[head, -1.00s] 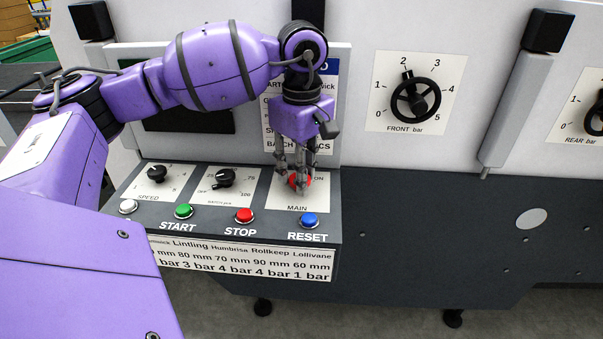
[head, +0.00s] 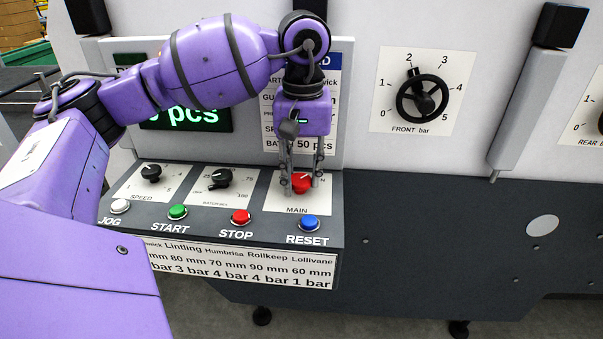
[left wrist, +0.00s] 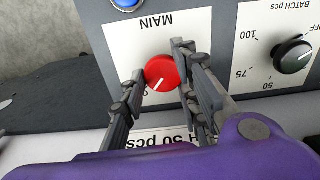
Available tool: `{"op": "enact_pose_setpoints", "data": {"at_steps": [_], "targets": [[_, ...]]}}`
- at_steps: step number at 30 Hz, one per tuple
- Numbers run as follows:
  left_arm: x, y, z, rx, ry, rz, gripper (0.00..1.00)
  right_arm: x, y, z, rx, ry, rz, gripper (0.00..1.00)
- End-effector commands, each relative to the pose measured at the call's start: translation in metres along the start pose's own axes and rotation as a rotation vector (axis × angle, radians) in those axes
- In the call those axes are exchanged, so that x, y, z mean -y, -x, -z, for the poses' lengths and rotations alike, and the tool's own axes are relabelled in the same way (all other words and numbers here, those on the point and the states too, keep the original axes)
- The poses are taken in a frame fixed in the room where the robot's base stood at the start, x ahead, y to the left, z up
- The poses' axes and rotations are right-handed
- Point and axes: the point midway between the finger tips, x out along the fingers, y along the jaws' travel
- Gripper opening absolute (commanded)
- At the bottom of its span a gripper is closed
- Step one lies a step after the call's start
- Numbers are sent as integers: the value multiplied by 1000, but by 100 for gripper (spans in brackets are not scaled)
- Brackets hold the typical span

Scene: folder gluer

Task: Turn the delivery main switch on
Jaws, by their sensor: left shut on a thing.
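The delivery main switch is a red round knob (head: 301,184) on the panel plate marked MAIN. It also shows in the left wrist view (left wrist: 160,71), where its white line points down-left toward a partly hidden label. My left gripper (head: 300,180) reaches down from above and is shut on the knob, one finger on each side. Its fingers also show around the knob in the left wrist view (left wrist: 160,62). The display (head: 185,118) behind my arm is lit with green text ending in "pcs", partly hidden. My right gripper is not in view.
The SPEED knob (head: 151,173) and BATCH knob (head: 218,179) are left of the switch. A blue RESET button (head: 309,223), red STOP button (head: 241,217) and green START button (head: 177,212) line the panel's front. The FRONT bar handwheel (head: 422,96) is at upper right.

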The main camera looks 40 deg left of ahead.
Motion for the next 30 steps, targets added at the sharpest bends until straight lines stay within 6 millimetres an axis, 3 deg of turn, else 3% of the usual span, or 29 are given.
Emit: {"op": "enact_pose_setpoints", "data": {"at_steps": [21, 22, 24, 30], "targets": [[-5, 4, 0, -8, -82, -19, 3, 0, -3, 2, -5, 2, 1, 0], [-5, 4, 0, -8, -82, -19, 30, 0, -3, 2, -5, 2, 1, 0], [-5, 4, 0, -8, -82, -19, 40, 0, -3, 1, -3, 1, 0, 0], [-4, 3, 0, -6, -80, -14, 41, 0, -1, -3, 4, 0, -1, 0]]}}
